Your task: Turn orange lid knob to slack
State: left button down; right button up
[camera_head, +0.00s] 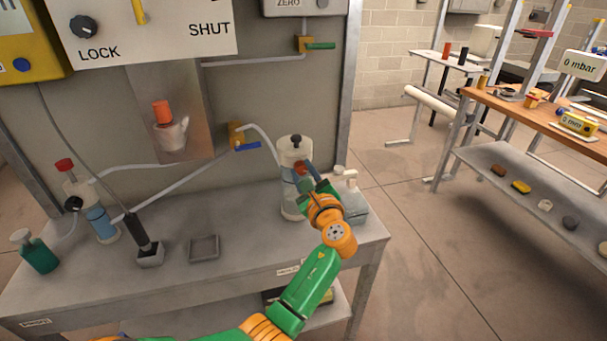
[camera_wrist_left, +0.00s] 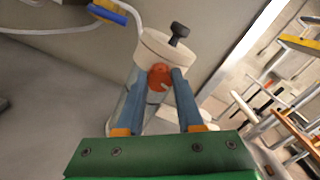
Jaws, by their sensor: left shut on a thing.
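The orange lid knob (camera_wrist_left: 159,75) sits on the side of the white lid (camera_wrist_left: 160,48) of a clear cylinder. In the head view this cylinder (camera_head: 290,205) stands upright at the right end of the grey bench, and the knob (camera_head: 301,168) is partly hidden by my fingers. My left gripper (camera_wrist_left: 160,82) has its blue fingers on either side of the knob, shut on it. In the head view the same gripper (camera_head: 304,172) reaches in from the front right. The knob's exact turn angle cannot be read. My right gripper is not in view.
A black knob (camera_wrist_left: 179,32) stands on top of the lid. A blue-handled valve (camera_head: 246,146) is on the panel to the left. A white-capped bottle (camera_head: 346,180) stands close on the right. A small grey tray (camera_head: 204,248) lies on the bench; the bench between is clear.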

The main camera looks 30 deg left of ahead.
pick_arm(q)
jog(key=n+b, duration=0.1)
jog(key=n, duration=0.3)
jog(key=shift+f+n+b, duration=0.15)
jog(key=shift+n+b, duration=0.15)
jog(key=n+b, duration=0.1)
jog(key=n, duration=0.2)
jog(key=shift+n+b, duration=0.3)
jog(key=shift+b, duration=0.05)
jog(key=n+b, duration=0.3)
jog(key=n, duration=0.2)
jog(key=shift+h, duration=0.3)
jog(key=shift+n+t+b, duration=0.3)
jog(key=shift+n+b, duration=0.6)
jog(key=shift+n, duration=0.8)
jog(key=c, duration=0.5)
grip_release()
jog(key=shift+c, duration=0.2)
jog(key=shift+a, duration=0.1)
